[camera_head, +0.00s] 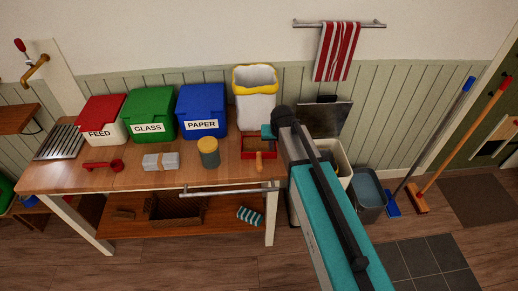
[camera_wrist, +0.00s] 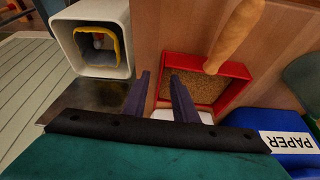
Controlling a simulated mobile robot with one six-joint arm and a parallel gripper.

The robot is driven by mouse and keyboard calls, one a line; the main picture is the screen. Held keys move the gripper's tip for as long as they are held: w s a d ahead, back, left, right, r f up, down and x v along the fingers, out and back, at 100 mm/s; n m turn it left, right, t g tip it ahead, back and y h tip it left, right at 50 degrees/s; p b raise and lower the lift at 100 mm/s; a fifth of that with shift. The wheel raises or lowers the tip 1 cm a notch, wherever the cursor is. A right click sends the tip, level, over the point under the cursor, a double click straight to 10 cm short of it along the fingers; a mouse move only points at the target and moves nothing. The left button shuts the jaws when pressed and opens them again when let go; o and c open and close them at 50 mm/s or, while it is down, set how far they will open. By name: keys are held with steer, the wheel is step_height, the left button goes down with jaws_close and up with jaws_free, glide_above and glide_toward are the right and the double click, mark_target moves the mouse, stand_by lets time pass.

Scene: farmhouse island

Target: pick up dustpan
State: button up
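The dustpan (camera_head: 262,152) appears to be the red, shallow pan with a wooden handle near the right end of the wooden counter. In the wrist view its red wall (camera_wrist: 208,60) surrounds a grainy brown inside, and the pale wooden handle (camera_wrist: 236,32) runs to the top edge. My gripper (camera_wrist: 160,82) is open, its two dark fingers apart with nothing held. In the wrist view they overlap the pan's left side; I cannot tell whether they touch it. In the head view my arm hides the fingers and part of the pan's right side.
Red FEED (camera_head: 101,112), green GLASS (camera_head: 150,115) and blue PAPER (camera_head: 202,112) bins and a white bin with yellow liner (camera_head: 256,110) line the counter's back. A tin (camera_head: 208,152), grey blocks (camera_head: 161,161) and a red scoop (camera_head: 103,164) stand leftward. Brooms (camera_head: 455,150) lean at right.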

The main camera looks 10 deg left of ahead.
steer(key=shift+x, duration=1.15)
steer(key=shift+c, duration=0.2)
jaws_close()
